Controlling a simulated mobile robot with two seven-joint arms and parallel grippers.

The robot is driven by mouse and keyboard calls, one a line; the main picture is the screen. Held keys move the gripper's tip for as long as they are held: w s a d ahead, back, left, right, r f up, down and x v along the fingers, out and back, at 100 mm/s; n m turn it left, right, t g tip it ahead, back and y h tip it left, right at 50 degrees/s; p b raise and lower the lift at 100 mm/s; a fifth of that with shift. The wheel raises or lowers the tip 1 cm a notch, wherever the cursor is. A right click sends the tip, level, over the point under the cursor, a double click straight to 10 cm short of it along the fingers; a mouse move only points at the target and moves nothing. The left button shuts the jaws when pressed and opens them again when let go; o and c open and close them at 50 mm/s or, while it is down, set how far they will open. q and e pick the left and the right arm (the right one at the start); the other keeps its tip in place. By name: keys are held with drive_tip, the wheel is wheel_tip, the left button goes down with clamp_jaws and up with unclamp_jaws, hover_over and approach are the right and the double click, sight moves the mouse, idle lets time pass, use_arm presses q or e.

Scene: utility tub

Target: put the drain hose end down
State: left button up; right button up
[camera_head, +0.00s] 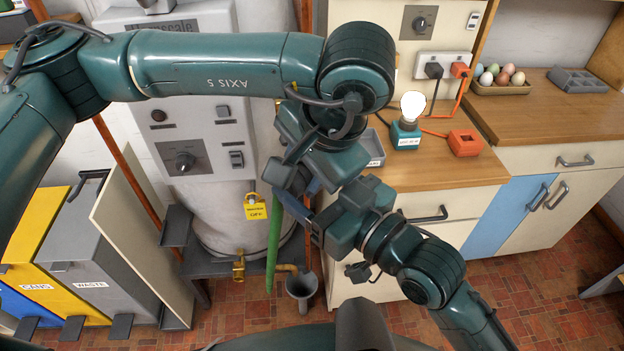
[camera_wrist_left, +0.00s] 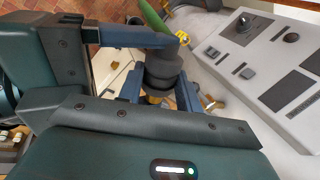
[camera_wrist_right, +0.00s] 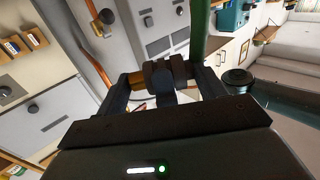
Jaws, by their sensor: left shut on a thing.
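A green drain hose (camera_head: 274,240) hangs beside the white cylinder, with its lower tip in the air left of a grey funnel (camera_head: 302,284). My left gripper (camera_head: 297,178) is shut on the dark grey hose end (camera_wrist_left: 163,72), which sits between its fingers in the left wrist view; the green hose (camera_wrist_left: 153,18) shows behind it. My right gripper (camera_head: 322,212) is close by, its fingers spread either side of a dark collar with an orange-brass part (camera_wrist_right: 138,78) in the right wrist view. The green hose also shows there (camera_wrist_right: 200,32). Contact with the right fingers is unclear.
A brass tap (camera_head: 239,266) and a yellow tag (camera_head: 256,207) are low on the white cylinder (camera_head: 215,205). A leaning board (camera_head: 140,235) and bins (camera_head: 95,255) stand left. A counter (camera_head: 440,160) with a lit lamp (camera_head: 408,120) is right.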

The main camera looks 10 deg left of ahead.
drive_tip(key=shift+s, duration=0.1)
drive_tip(key=c, duration=0.6)
use_arm(q)
drive_tip(key=o, duration=1.1)
use_arm(e)
drive_tip(key=shift+c, duration=0.4)
